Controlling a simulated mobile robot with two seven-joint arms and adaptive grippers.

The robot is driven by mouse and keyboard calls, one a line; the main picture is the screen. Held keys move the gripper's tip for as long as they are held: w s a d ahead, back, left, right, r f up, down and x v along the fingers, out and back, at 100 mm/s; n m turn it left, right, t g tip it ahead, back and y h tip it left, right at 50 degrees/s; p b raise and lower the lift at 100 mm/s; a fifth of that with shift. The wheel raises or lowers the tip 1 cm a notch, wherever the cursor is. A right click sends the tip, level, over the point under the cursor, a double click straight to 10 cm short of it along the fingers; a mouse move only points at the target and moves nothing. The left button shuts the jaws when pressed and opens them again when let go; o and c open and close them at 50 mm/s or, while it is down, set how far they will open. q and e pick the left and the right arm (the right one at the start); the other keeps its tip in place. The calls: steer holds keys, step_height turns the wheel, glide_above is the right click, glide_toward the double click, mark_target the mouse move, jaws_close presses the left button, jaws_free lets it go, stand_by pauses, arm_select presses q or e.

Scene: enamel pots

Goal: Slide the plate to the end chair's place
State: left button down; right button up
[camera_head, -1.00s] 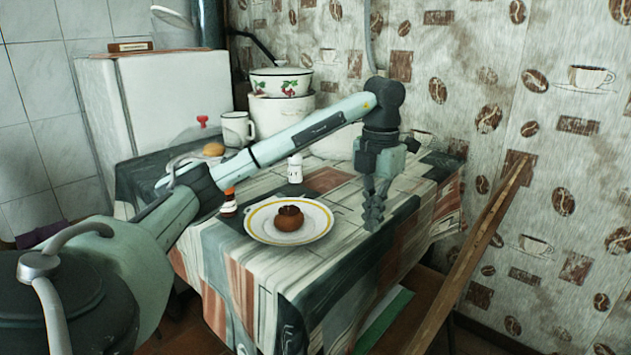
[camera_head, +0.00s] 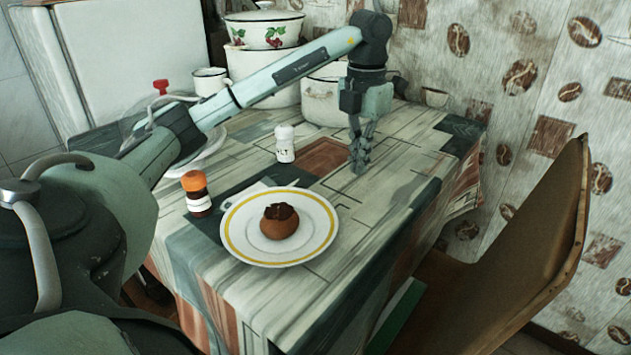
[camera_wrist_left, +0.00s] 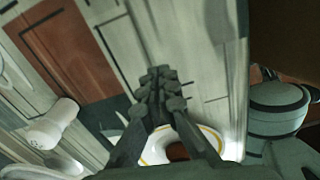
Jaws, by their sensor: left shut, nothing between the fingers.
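A white plate with a yellow ring (camera_head: 240,241) lies on the table near its front edge. A chair with a brown back (camera_head: 530,240) stands at the table's right end. My right gripper is out of view.
A white mug (camera_head: 209,82) and enamel pots (camera_head: 264,30) are at the back. The patterned table top (camera_head: 375,205) is clear right of the plate.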

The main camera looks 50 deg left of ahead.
mark_target(316, 202)
arm_select(q)
steer(key=s, duration=1.1)
steer(key=shift+s, duration=0.35)
steer(key=shift+w+f+b, duration=0.2)
steer(key=shift+f+b, duration=0.2)
steer(key=shift+f, duration=0.3)
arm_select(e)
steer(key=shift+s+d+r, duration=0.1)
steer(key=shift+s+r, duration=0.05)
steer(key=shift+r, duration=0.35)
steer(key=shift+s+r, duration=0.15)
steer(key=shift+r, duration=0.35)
